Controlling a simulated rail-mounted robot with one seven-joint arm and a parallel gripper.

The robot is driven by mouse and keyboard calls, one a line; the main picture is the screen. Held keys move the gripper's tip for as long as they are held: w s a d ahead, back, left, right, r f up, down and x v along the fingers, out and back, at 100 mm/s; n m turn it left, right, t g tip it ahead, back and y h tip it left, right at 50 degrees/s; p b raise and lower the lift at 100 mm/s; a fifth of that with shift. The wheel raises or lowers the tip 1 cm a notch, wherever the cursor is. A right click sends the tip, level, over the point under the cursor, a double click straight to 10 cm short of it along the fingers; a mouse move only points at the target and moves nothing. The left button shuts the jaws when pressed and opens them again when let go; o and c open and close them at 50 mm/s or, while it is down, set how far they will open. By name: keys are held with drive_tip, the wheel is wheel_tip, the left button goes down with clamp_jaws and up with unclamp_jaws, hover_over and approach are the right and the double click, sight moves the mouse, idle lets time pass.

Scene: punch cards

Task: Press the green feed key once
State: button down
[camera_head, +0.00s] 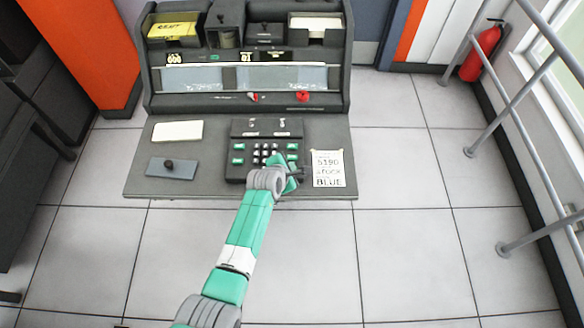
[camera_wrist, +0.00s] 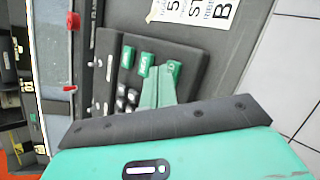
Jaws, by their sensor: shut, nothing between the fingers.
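The dark keypad (camera_head: 265,133) is set in the console desk, with green keys at its sides and pale and dark keys between. In the wrist view, green keys (camera_wrist: 127,57) and (camera_wrist: 146,62) stand in a row with another green key (camera_wrist: 174,68), whose partly covered label shows a "D". My gripper (camera_wrist: 160,72) is shut and empty, its green fingers pointing at that last key and overlapping it. I cannot tell whether they touch it or whether it is pressed down. In the head view my gripper (camera_head: 288,165) hides the keypad's lower right corner.
A blank card (camera_head: 178,131) and a grey plate with a dark knob (camera_head: 168,168) lie to the left. The console's upright back, with red knobs (camera_head: 302,96), rises behind the desk (camera_head: 215,184).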

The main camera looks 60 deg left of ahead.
drive_tip(key=shift+r+p, duration=0.8)
drive_tip(key=shift+r, duration=0.1)
wheel_tip(320, 180, up, 5)
drive_tip(key=p, duration=0.5)
idle(0.5)
